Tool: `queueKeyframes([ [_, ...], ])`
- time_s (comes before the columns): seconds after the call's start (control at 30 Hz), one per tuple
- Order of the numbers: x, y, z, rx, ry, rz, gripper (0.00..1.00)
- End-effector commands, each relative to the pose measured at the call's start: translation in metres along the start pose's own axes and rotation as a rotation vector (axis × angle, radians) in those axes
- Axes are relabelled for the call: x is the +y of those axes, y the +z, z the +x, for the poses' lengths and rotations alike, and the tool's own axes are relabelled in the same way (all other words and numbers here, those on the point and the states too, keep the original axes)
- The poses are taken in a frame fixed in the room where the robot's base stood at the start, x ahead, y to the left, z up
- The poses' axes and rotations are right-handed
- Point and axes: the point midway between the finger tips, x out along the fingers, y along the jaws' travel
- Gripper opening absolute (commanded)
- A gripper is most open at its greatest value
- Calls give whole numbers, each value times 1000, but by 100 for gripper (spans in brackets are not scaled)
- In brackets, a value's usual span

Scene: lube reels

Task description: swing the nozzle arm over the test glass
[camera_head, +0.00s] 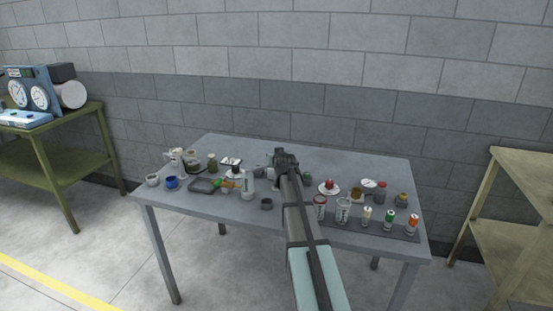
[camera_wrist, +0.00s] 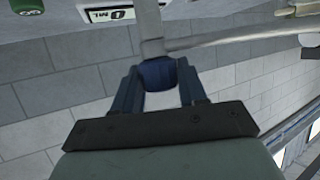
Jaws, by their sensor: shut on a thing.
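In the wrist view my gripper (camera_wrist: 158,85) is shut on a dark blue grip (camera_wrist: 157,72). The grip meets a pale upright post and a pale bar, likely the nozzle arm (camera_wrist: 215,37), which runs off to the right. In the head view my gripper (camera_head: 285,160) is over the back middle of the table, and my arm hides most of what it holds. A clear glass with markings (camera_head: 343,210) stands right of my arm, and a pale cylinder (camera_head: 248,188) stands to its left. I cannot tell which is the test glass.
The grey table (camera_head: 225,209) carries many small jars and cups on both sides. A dark mat (camera_head: 376,229) at the front right holds several small capped bottles. A display reading 0 ML (camera_wrist: 122,14) and a green cap (camera_wrist: 27,6) lie close to my gripper.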

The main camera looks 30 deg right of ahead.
Motion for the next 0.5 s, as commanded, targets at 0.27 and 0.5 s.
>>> queueKeyframes([
  [0.27,0,1,0,-3,0,1,42],
  [0.5,0,1,0,-1,0,0,63],
])
